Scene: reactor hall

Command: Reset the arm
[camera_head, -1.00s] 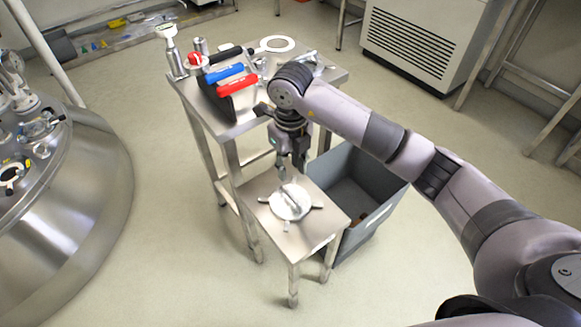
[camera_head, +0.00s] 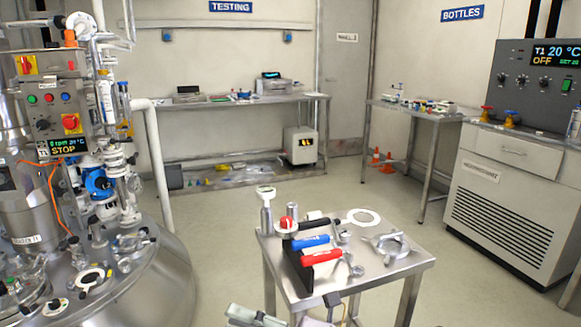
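Neither arm can be made out in the head view now. A pale grey-green part (camera_head: 254,317) and a small brownish part beside it show at the bottom edge, cut off. I cannot tell whether they belong to a gripper. The steel table (camera_head: 390,279) stands at the lower middle. On it are a rack with black, blue (camera_head: 310,242) and red (camera_head: 321,257) handled tools, a white ring (camera_head: 364,217) and a metal clamp (camera_head: 391,246).
A steel reactor vessel (camera_head: 150,285) with a control box (camera_head: 55,105) fills the left side. A bench (camera_head: 235,101) stands at the back under the TESTING sign. A side table and a large white cooling unit (camera_head: 490,215) stand right. Floor between them is clear.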

